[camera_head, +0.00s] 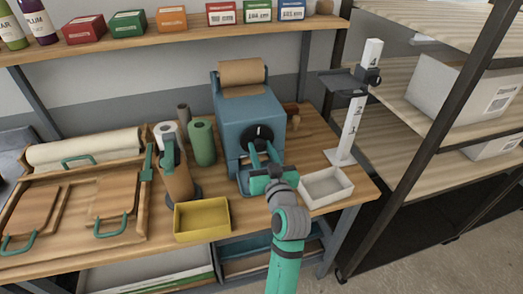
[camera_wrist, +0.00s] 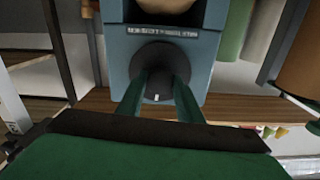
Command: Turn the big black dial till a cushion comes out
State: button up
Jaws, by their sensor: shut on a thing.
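The big black dial (camera_head: 257,134) is on the front face of the blue machine (camera_head: 235,110), which stands on the workbench. A roll of brown paper (camera_head: 241,72) sits on top of the machine. My gripper (camera_head: 262,152) reaches the dial from the front, its green fingers shut on it. In the wrist view the dial (camera_wrist: 160,62) shows between and behind the fingertips (camera_wrist: 160,78), with a small white mark at its lower edge. A label strip is above the dial. No cushion is visible in either view.
A yellow tray (camera_head: 202,219) and a white tray (camera_head: 326,187) stand at the bench front, on either side of my arm. A white numbered post (camera_head: 350,130) is at the right. A green roll (camera_head: 202,141) and a brown roll (camera_head: 177,182) stand left of the machine.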

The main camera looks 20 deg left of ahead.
jog(key=m, duration=1.8)
jog(key=shift+f+m, duration=0.1)
jog(key=shift+m, duration=0.2)
dwell(0.4)
jog(key=o, duration=1)
jog(key=shift+o, duration=0.2)
jog(key=shift+s+d, duration=0.1)
jog(key=v, duration=1)
jog(key=shift+s+d, duration=0.2)
jog(key=shift+s, duration=0.05)
